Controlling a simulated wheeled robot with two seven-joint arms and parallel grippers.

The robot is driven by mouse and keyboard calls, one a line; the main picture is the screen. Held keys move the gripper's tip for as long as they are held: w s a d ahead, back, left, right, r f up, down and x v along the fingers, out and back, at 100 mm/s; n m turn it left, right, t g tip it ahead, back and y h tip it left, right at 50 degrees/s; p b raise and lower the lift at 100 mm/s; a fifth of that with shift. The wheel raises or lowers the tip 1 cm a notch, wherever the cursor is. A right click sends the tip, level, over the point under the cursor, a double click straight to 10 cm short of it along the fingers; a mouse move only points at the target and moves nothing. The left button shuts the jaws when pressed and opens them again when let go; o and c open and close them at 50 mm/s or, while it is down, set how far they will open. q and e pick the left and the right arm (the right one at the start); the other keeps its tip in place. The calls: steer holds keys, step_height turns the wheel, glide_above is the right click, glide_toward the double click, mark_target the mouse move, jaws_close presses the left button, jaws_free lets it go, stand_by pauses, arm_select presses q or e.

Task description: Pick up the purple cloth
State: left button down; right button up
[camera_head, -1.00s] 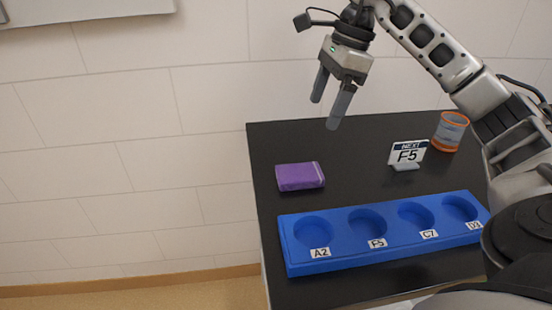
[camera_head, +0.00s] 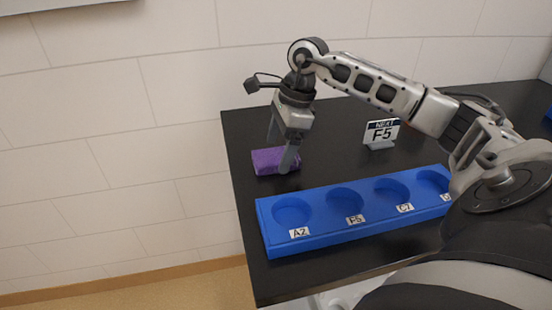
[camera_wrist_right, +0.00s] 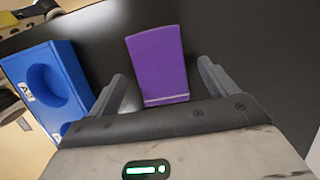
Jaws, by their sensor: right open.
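The purple cloth (camera_head: 268,161) is a folded block lying on the black table near its far left part. My right gripper (camera_head: 280,153) is over it with the fingers pointing down, and one finger hides part of its right end. In the right wrist view the cloth (camera_wrist_right: 158,65) lies between and beyond the two open fingers (camera_wrist_right: 165,88), with dark table showing on both sides of it. The fingers do not appear to touch it. My left gripper is not in view.
A blue tray (camera_head: 325,224) with several round wells and labels such as A2 and C7 lies in front of the cloth. A sign reading NEXT F5 (camera_head: 381,134) stands to the right. The table's left edge (camera_head: 238,190) is close to the cloth.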

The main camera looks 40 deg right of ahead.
steer(key=shift+a+f, duration=0.15)
steer(key=shift+f, duration=0.45)
steer(key=c, duration=1.1)
steer(key=shift+o, duration=0.2)
steer(key=shift+r, duration=0.2)
